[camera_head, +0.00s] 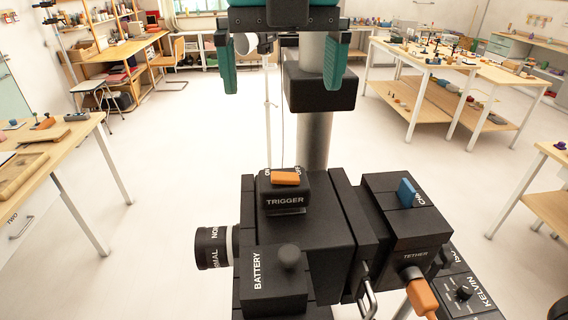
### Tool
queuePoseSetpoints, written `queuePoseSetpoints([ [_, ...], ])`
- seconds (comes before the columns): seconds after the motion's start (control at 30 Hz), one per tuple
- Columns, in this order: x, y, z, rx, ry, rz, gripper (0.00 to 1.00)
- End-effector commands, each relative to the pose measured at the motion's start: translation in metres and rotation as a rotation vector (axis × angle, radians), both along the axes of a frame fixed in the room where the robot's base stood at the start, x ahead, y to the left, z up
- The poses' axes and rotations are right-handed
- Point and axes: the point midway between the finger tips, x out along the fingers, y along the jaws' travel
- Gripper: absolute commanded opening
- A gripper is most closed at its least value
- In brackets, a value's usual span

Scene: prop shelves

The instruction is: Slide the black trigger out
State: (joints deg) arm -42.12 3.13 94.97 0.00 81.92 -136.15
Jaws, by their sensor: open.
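The black trigger (285,199) is a small block lettered TRIGGER with an orange switch (286,178) on its top. It sits on the upper left part of a black camera-like prop body (305,235), in the lower middle of the head view. My gripper (282,75) is at the top of the view, above and beyond the trigger and apart from it. Its two green fingers point down, wide open with nothing between them. How the trigger is held on the body is hidden.
The prop carries a BATTERY block (272,285) with a knob, a dial (212,247) at left, a blue switch (407,192), an orange TETHER plug (420,293) and a KELVIN panel (466,296). Tables stand left (75,140) and right (425,60). The floor between is clear.

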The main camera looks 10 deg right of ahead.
Motion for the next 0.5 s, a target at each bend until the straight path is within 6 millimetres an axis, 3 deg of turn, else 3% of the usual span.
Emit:
queuePoseSetpoints([
  [0.5, 0.0, -0.003, -0.106, -0.005, 0.005, -0.006, 1.0],
])
